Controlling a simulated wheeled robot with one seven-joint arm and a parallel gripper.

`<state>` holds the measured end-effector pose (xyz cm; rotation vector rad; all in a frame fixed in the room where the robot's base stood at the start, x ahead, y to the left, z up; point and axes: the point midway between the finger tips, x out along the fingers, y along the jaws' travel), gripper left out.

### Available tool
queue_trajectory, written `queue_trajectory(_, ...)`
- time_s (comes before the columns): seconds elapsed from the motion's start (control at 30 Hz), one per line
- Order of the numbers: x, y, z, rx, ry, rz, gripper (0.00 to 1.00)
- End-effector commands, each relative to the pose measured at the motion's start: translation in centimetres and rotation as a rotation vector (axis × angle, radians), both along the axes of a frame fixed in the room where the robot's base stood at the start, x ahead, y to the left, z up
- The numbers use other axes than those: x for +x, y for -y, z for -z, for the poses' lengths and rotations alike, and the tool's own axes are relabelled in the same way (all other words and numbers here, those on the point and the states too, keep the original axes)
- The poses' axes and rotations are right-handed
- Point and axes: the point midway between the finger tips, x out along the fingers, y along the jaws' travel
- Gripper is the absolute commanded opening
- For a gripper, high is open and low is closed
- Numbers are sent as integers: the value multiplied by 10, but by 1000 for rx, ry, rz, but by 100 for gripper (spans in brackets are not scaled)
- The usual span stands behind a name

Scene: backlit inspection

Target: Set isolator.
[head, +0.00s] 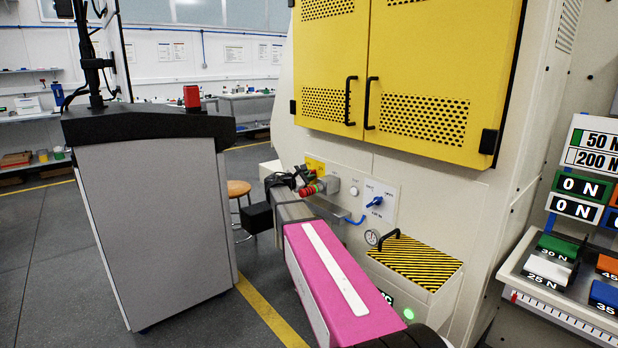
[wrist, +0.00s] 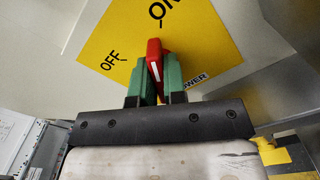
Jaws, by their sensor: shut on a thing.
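The isolator is a red handle (wrist: 154,52) with a white mark, on a yellow plate (wrist: 205,45) lettered OFF, ON and POWER. My gripper (wrist: 154,74) is shut on the handle, with one green finger pad against each side. The handle's far end lies close below the ON mark, with the OFF mark to its left. The handle's lower part is hidden between the pads. In the head view the yellow plate (head: 315,163) shows on the machine front, and my wrist partly covers the area near it.
A black-and-yellow striped box (head: 415,262) juts out below. A grey console (head: 155,215) stands at left, with a stool (head: 239,188) behind my arm.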

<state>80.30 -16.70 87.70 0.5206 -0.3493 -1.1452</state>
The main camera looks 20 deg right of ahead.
Motion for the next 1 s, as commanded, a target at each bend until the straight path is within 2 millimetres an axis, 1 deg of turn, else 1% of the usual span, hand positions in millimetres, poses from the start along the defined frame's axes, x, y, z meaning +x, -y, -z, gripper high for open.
queue_trajectory(0.2, -1, 0, 1, 47, 113, -1, 0)
queue_trajectory(0.4, -1, 0, 1, 71, 171, 0, 0)
queue_trajectory(0.97, -1, 0, 1, 82, 196, 0, 0)
queue_trajectory(1.0, -1, 0, 1, 82, 195, 1, 25)
